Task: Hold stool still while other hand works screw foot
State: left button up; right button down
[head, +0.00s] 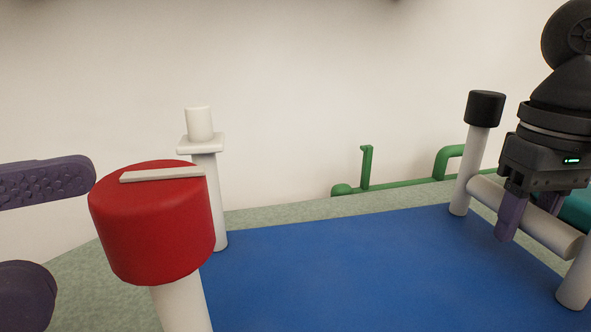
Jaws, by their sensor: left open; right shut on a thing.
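The stool shows as white legs standing upright around a blue panel (340,270), with a white rail (545,228) joining two legs on the right. A large red screw foot (150,235), with a pale bar across its top, sits on the near left leg (182,308). My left gripper (70,230) is open at the left edge, its purple fingers one above the other. They are to the left of the red foot, with nothing seen between them. My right gripper (528,215) points down and is shut on the white rail, which partly hides its fingers.
The far left leg carries a white square plate (200,143) with a short peg. The far right leg has a black foot (485,108). A green pipe (400,184) runs along the wall behind the speckled green surface (290,215). The middle of the blue panel is clear.

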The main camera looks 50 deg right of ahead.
aim_at(178, 217)
pick_arm(q)
jog(key=x, duration=0.6)
jog(key=shift+s+d, duration=0.15)
jog(key=shift+d, duration=0.2)
jog(key=c, duration=1.3)
